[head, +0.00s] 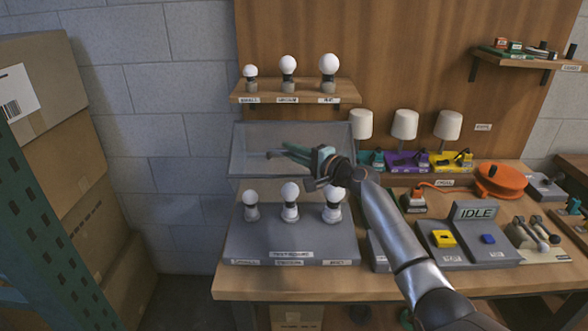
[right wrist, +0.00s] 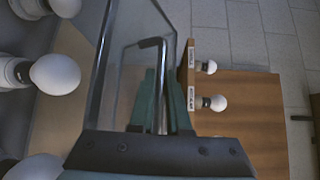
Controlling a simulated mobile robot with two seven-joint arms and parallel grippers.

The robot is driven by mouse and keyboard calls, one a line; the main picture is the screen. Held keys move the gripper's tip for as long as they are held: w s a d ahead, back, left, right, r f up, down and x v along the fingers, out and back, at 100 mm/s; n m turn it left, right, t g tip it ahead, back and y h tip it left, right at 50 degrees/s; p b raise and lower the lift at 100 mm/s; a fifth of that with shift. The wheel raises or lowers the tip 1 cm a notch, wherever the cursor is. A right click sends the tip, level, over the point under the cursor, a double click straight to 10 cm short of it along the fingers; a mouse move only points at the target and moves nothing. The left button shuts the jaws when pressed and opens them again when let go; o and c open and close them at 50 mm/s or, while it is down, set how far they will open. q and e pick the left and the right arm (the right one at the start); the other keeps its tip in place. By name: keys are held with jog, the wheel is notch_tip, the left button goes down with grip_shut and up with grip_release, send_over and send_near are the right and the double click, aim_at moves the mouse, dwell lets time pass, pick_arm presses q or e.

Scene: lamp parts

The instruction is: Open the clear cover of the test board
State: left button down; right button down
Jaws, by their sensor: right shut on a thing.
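The test board (head: 318,248) is a grey box on the bench at left, with three white bulbs (head: 290,192) standing in its sockets. Its clear cover (head: 250,135) stands raised above and behind the bulbs, tilted up. It also shows edge-on in the right wrist view (right wrist: 112,75). My right gripper (head: 290,151), with teal fingers, is shut on the cover's grey handle (right wrist: 160,85) in front of the clear panel. The gripper partly hides the handle. My left gripper is in neither view.
A shelf (head: 240,98) with three bulbs is just above the raised cover. To the right are small lamps (head: 405,124), an orange cable reel (head: 500,180) and a control box reading IDLE (head: 478,211). Cardboard boxes (head: 80,150) stand at far left.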

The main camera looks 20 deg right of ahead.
aim_at(285, 138)
jog(key=shift+w+d+r+m+g, duration=0.2)
jog(key=shift+w+g, duration=0.05)
jog(key=shift+w, duration=0.4)
jog(key=shift+w+d+r+m+g, duration=0.15)
jog(key=shift+w+r+m+g, duration=0.1)
jog(key=shift+w, duration=0.35)
jog(key=shift+w+d+m+g, duration=0.2)
jog(key=shift+w+g, duration=0.05)
jog(key=shift+w, duration=0.45)
jog(key=shift+w+d+m+g, duration=0.15)
jog(key=shift+w+d+g, duration=0.1)
jog(key=shift+w, duration=0.45)
jog(key=shift+h, duration=0.3)
jog(key=shift+f, duration=0.1)
jog(key=c, duration=0.9)
grip_release()
jog(key=shift+s+d+r+p, duration=0.25)
jog(key=shift+s+d+p, duration=0.1)
jog(key=shift+s+d, duration=0.15)
jog(key=shift+s+d+r, duration=0.1)
jog(key=shift+s+d, duration=0.15)
jog(key=shift+s, duration=0.45)
jog(key=shift+v, duration=4.8)
